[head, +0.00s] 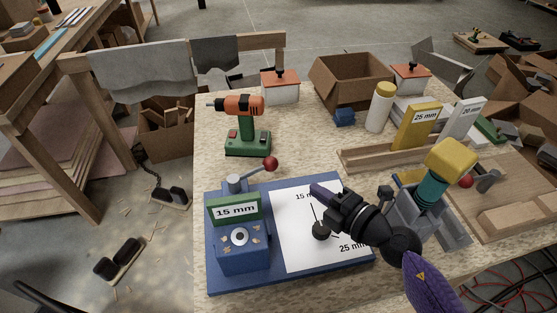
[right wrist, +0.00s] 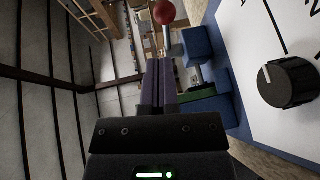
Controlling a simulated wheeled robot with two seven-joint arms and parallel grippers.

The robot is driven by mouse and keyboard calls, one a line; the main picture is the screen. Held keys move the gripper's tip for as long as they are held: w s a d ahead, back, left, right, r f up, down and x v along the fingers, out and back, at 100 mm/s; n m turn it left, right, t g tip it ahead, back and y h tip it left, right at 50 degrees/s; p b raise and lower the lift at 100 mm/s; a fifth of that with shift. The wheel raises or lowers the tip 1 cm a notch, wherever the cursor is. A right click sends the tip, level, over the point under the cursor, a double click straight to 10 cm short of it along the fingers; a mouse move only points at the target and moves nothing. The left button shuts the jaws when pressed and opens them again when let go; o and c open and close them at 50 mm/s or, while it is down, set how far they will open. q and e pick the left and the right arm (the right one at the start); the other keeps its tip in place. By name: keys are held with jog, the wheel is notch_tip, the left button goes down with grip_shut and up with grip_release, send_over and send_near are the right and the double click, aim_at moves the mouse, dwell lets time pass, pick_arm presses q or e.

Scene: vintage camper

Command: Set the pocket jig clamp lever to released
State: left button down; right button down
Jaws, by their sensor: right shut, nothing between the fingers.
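The blue pocket jig (head: 243,255) sits on a blue base plate at the front left of the bench, with a green "15 mm" plate (head: 236,209) on it. Its clamp lever starts at a grey pivot (head: 235,184) and reaches right and slightly up to a red ball (head: 270,163). My right gripper (head: 317,190) is shut and empty above the white panel, to the right of the ball and apart from it. In the right wrist view the shut fingers (right wrist: 160,82) point towards the red ball (right wrist: 164,12), with a gap. My left gripper is not in view.
A black dial (head: 320,230) stands on the white panel (head: 290,250), below my right gripper; it also shows in the right wrist view (right wrist: 288,82). An orange and green drill (head: 246,125) stands behind the lever. Another red ball (head: 465,181) is at the right.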

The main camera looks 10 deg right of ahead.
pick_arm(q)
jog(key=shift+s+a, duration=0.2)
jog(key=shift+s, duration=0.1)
